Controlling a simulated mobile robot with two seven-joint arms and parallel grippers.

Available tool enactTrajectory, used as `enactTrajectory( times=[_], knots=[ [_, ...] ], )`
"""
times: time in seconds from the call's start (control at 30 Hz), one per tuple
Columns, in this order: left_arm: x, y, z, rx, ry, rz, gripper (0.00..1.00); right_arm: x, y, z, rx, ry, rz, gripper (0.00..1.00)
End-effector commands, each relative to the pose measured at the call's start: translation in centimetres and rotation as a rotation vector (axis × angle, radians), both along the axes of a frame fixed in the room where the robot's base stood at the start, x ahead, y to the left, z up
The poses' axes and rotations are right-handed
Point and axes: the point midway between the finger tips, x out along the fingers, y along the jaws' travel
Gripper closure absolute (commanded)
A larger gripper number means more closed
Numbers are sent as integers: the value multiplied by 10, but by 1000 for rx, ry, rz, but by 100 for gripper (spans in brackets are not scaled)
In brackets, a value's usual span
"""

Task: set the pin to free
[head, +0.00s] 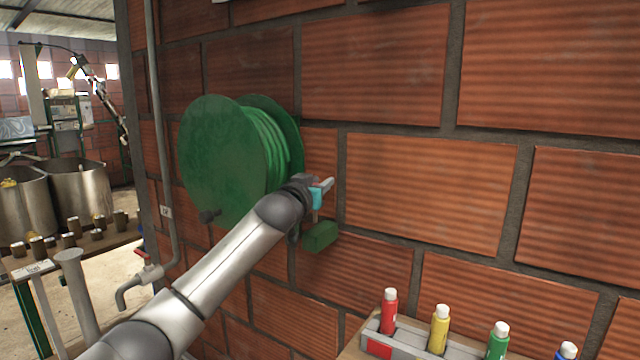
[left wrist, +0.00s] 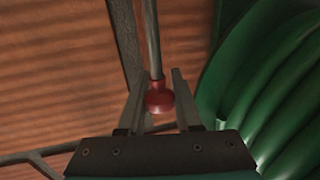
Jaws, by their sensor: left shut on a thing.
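The pin shows in the left wrist view as a thin grey rod (left wrist: 152,40) with a red knob (left wrist: 158,99) at its near end. My left gripper (left wrist: 158,85) has its two fingers on either side of the knob and is shut on it. In the head view my left gripper (head: 327,186) is in front of the brick wall, just right of the green hose reel (head: 222,160). The pin and its knob cannot be made out there. A green block (head: 320,236) is just below the gripper. My right gripper is not in view.
The reel's coiled hose (left wrist: 275,95) is close on the right of the left wrist view. A grey tap pipe (head: 147,275) is at lower left. A rack (head: 420,340) of coloured bottles stands at lower right. The brick wall (head: 430,190) right of the gripper is bare.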

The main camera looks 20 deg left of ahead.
Motion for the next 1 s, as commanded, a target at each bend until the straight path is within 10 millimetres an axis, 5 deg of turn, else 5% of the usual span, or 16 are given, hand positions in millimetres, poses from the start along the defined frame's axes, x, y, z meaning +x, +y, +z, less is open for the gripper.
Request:
enactTrajectory(
  times=[0.4,0.43,0.6,0.7,1.0],
  knots=[
    [0,1,13,0,-9,0,100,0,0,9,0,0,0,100],
    [0,1,13,0,-9,0,65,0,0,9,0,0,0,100],
    [0,0,12,0,-6,0,46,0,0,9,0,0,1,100],
    [0,0,11,-1,-4,0,36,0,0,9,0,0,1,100],
    [0,1,11,0,-5,1,36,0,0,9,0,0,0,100]
  ],
)
